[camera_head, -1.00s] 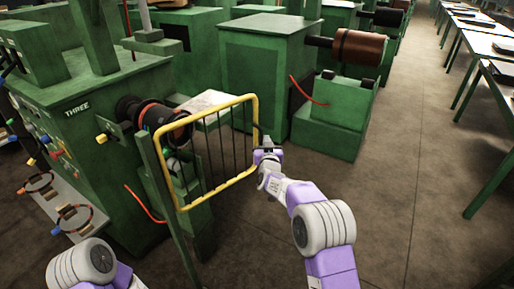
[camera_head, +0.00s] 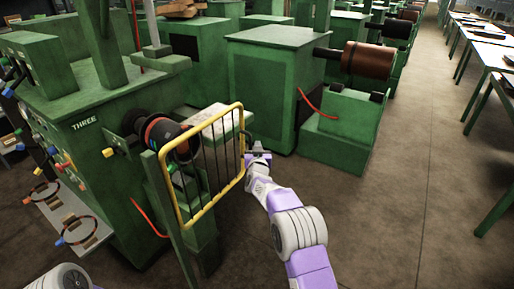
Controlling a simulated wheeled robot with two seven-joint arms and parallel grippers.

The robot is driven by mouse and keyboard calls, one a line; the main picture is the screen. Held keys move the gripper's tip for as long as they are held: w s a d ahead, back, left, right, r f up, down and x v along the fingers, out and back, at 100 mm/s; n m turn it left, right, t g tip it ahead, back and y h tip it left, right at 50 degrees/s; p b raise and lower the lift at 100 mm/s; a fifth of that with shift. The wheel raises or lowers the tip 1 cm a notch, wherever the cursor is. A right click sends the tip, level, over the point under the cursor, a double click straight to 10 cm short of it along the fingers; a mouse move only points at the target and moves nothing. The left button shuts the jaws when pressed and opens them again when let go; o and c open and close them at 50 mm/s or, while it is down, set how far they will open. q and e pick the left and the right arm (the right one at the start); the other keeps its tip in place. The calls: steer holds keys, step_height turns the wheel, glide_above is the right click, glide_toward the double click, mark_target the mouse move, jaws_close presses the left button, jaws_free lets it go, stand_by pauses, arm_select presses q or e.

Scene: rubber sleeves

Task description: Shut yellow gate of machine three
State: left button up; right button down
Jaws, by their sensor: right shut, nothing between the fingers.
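Machine three (camera_head: 100,160) is the green machine at the left, with "THREE" on its front. Its yellow gate (camera_head: 214,202), a yellow frame with dark bars, hangs on a green post (camera_head: 170,215) and stands out from the machine at an angle. A dark spindle with an orange-red ring (camera_head: 158,131) shows behind the gate's post side. My right gripper (camera_head: 254,147) is shut and empty, at the outer side of the gate's free upright edge; I cannot tell whether it touches. My left arm shows only at the bottom left, and its gripper is out of view.
A shelf with ring-shaped parts (camera_head: 70,225) juts out at the machine's lower left. Another green machine with a brown roller (camera_head: 367,62) stands behind. Tables (camera_head: 490,55) line the right side. The floor (camera_head: 390,210) between is clear.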

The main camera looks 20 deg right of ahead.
steer(key=s+d+b, duration=0.2)
steer(key=s+d, duration=0.6)
steer(key=d, duration=0.3)
steer(key=shift+s, duration=0.25)
steer(key=s+a+f+g+y+p, duration=0.1)
steer(key=s+a+f+g, duration=0.3)
steer(key=f, duration=0.5)
steer(key=s+a+f+g+y+p, duration=0.1)
steer(key=s+a+f+y, duration=0.15)
steer(key=s+f, duration=0.5)
steer(key=s+a+f+g+y, duration=0.1)
steer(key=s+a+f+g, duration=0.25)
steer(key=f, duration=0.65)
steer(key=s+a+f+g+y, duration=0.1)
steer(key=s+a, duration=0.3)
steer(key=s, duration=0.6)
steer(key=s+a+f+g+y+p, duration=0.1)
steer(key=s+a+f+g, duration=0.3)
steer(key=s, duration=0.6)
steer(key=s+a+f+g+y+p, duration=0.1)
steer(key=s+a, duration=0.4)
steer(key=s, duration=0.5)
step_height(320, 180, down, 2)
steer(key=shift+a+f+g+y, duration=0.15)
steer(key=shift+a+g+y, duration=0.25)
steer(key=shift+g+y, duration=0.45)
